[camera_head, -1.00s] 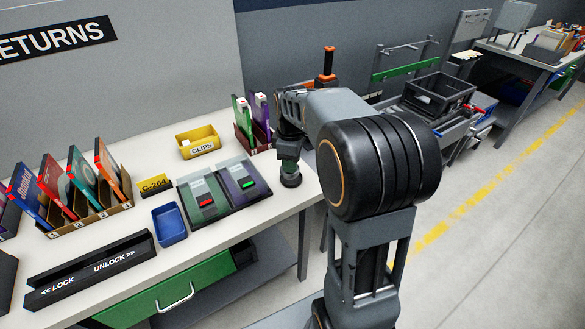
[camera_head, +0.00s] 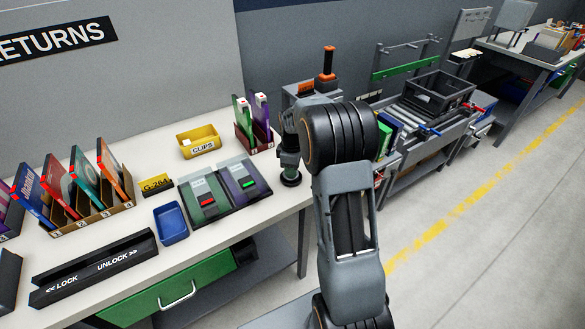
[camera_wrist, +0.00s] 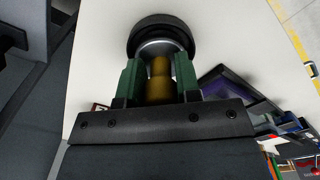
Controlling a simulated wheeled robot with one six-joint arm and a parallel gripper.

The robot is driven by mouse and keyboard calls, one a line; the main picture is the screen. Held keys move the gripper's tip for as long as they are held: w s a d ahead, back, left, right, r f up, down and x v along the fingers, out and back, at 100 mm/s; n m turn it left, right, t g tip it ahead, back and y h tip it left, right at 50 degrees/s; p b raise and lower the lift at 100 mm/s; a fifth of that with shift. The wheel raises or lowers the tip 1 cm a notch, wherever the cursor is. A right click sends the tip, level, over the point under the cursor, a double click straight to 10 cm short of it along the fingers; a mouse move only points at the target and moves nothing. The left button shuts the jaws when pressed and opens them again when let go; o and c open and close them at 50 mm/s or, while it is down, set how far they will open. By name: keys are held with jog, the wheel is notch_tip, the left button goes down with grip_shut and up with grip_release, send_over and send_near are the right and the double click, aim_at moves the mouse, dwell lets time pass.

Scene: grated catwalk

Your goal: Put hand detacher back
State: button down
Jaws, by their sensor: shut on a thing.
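The hand detacher (camera_wrist: 158,82) shows in the wrist view as a brass-coloured shaft with a wide black round end (camera_wrist: 160,32). My gripper (camera_wrist: 160,75) is shut on the shaft, with a green finger on either side. In the head view my gripper (camera_head: 290,158) points down over the right end of the white table, and the detacher's dark disc (camera_head: 291,179) shows beneath it. I cannot tell whether the disc touches the tabletop. The upper part of the detacher is hidden by the gripper body.
A green and purple case pad (camera_head: 222,196) lies left of my gripper. A rack with upright cases (camera_head: 253,132) and a yellow CLIPS bin (camera_head: 198,142) stand behind. A blue tray (camera_head: 170,222) sits nearer the front.

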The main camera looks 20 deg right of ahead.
jog(key=shift+f, duration=0.2)
jog(key=shift+f, duration=0.15)
jog(key=c, duration=0.8)
grip_release()
